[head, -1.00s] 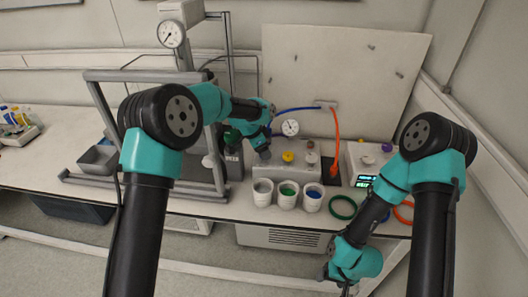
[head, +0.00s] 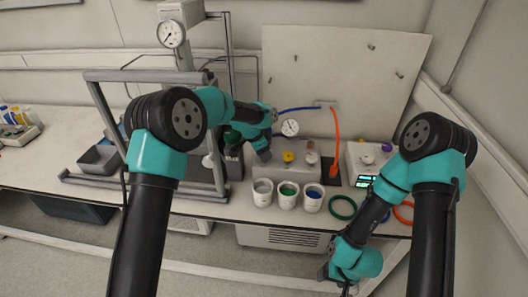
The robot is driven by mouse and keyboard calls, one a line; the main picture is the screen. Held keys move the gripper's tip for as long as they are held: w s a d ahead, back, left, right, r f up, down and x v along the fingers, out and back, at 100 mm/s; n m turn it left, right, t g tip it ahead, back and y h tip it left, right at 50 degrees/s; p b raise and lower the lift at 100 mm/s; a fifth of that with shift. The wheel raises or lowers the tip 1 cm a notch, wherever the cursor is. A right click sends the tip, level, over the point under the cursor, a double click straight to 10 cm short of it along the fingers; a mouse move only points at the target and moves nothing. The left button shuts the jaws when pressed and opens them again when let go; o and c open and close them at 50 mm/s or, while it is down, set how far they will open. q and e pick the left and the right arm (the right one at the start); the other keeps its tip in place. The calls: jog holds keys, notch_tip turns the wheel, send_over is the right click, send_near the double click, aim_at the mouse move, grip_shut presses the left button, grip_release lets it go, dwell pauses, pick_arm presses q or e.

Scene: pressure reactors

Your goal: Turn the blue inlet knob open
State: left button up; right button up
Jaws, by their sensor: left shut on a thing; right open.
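The grey valve block (head: 300,175) stands on the bench with a yellow knob (head: 288,157) and a grey knob (head: 311,158) on top. My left gripper (head: 264,156) points down at the left end of this block and is shut. The blue inlet knob is hidden under the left gripper, which appears shut on it. A blue hose (head: 298,108) runs from behind that gripper to the back panel. My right gripper (head: 347,287) is open and hangs low in front of the bench edge, away from the block; its fingertips show only in part.
Three white cups (head: 287,196) with coloured contents stand in front of the block. A green ring (head: 342,208) and an orange ring lie right of them. A pressure gauge (head: 290,128) and an orange hose (head: 335,140) are behind. A metal frame (head: 214,150) stands left.

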pick_arm(q)
jog(key=shift+n, duration=0.3)
jog(key=shift+s+n+t+y, duration=0.1)
jog(key=shift+n+t+y, duration=0.55)
jog(key=shift+n, duration=1.25)
jog(key=n+t+y, duration=0.1)
jog(key=n, duration=0.3)
jog(key=n+y, duration=0.1)
jog(key=n, duration=0.1)
jog(key=n+y, duration=0.1)
jog(key=n, duration=0.2)
jog(key=shift+d+t, duration=0.15)
jog(key=shift+t, duration=0.2)
jog(key=n, duration=0.2)
jog(key=n+y, duration=0.1)
jog(key=n, duration=0.1)
jog(key=shift+y, duration=0.25)
jog(key=shift+n, duration=0.4)
jog(key=o, duration=0.9)
